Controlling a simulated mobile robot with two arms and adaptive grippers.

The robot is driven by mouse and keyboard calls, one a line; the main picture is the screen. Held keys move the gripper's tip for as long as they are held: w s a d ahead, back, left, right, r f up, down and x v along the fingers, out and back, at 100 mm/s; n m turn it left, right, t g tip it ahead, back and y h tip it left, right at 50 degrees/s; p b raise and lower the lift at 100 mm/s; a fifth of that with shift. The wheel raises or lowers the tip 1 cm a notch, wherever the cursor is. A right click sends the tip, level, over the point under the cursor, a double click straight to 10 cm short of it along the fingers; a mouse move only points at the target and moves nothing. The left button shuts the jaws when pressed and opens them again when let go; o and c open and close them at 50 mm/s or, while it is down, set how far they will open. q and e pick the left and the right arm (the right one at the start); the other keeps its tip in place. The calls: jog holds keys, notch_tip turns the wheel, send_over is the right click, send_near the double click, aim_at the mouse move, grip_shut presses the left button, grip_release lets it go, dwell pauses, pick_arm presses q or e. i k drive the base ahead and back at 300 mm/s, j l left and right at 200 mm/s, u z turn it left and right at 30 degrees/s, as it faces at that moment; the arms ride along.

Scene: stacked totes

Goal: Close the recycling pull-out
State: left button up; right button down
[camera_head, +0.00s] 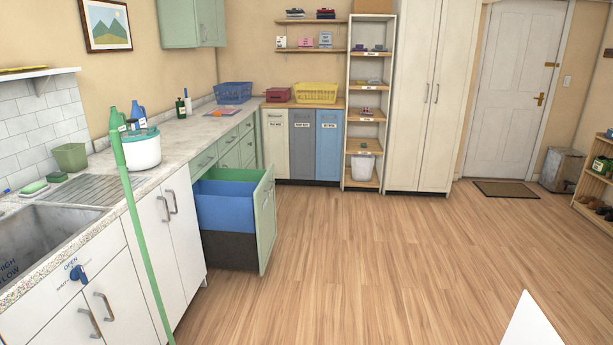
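The recycling pull-out stands open from the row of green units along the left counter. Its pale green front panel (266,220) is well out from the counter front, towards the floor on the right. Inside it I see a blue bin (224,210) and a dark grey or black lower part (228,250). The near side of the pull-out is exposed, next to the white cupboard doors (170,245). Neither of my grippers is in view.
A green pole (142,240) leans at the counter in front of the white cupboards. A white tub (142,150) stands on the counter (185,135). A tall open shelf (360,175) stands at the back. The wooden floor (370,255) right of the pull-out is clear.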

aim_at(236, 209)
jog(key=i+l+z, duration=0.15)
jog(key=i, duration=1.95)
